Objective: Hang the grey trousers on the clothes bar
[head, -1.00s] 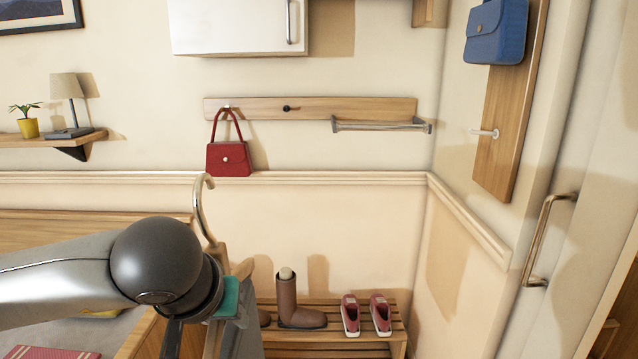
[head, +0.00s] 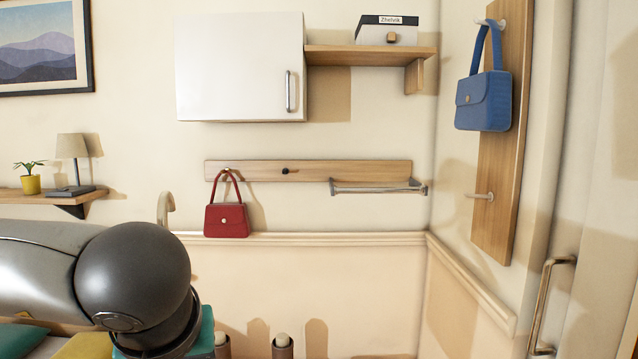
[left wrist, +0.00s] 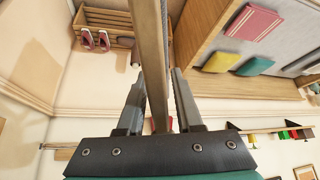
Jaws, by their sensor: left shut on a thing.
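My left gripper (left wrist: 157,98) is shut on a wooden hanger (left wrist: 150,50), which runs between its fingers in the left wrist view. A narrow grey strip beside the hanger (left wrist: 168,28) may be an edge of the grey trousers; the trousers are otherwise not discernible. The metal clothes bar (head: 375,189) is empty, fixed under the right part of a wooden wall board. The hook is well left of the bar and slightly lower. My right gripper is not in view.
A red handbag (head: 227,219) hangs from the board's left peg, between the hook and the bar. A white cabinet (head: 240,70) and a shelf (head: 345,52) are above. A blue bag (head: 484,100) hangs on the right wall panel. The wall just below the bar is clear.

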